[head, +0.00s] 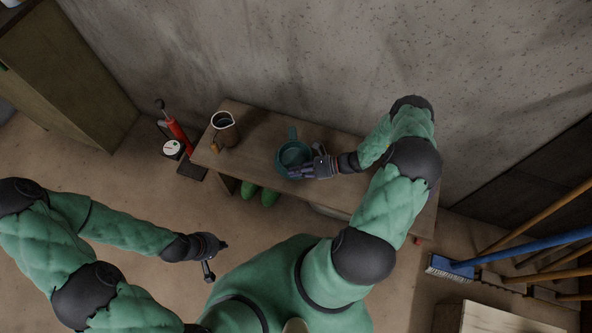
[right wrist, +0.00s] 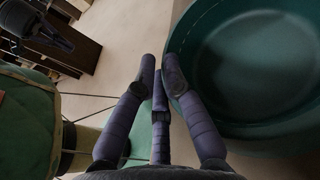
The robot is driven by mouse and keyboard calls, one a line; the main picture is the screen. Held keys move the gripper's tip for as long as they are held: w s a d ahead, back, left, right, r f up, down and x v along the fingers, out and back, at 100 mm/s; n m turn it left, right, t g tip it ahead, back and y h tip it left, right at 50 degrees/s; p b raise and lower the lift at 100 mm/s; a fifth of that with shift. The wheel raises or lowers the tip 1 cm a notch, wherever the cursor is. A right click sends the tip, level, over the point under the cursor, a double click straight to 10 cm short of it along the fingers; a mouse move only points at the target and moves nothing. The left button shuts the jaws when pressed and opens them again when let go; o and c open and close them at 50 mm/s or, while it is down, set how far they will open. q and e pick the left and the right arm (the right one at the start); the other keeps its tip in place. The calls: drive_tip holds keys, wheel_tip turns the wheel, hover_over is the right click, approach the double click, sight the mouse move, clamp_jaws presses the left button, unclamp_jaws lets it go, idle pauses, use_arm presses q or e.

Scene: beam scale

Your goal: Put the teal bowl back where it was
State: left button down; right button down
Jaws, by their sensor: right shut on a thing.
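The teal bowl (head: 284,163) is at the front part of the wooden bench (head: 258,117), in the middle of the head view. In the right wrist view the bowl (right wrist: 225,75) fills the upper right and looks empty. My right gripper (head: 300,171) reaches in from the right and is shut on the bowl's near rim; its fingertips also show in the right wrist view (right wrist: 160,72). I cannot tell whether the bowl rests on the bench or is held just above it. My left gripper (head: 221,258) is open and empty, left of my body and away from the bench.
A teal piece (head: 292,133) shows just behind the bowl. Green boots (head: 268,197) are under the bench. A red cylinder (head: 179,135) stands left; a blue broom (head: 450,267) is right.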

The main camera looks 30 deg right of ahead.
drive_tip(key=shift+f, duration=0.4)
drive_tip(key=shift+f, duration=0.55)
drive_tip(key=c, duration=1.3)
unclamp_jaws()
drive_tip(key=shift+o, duration=0.2)
drive_tip(key=shift+v, duration=3.75)
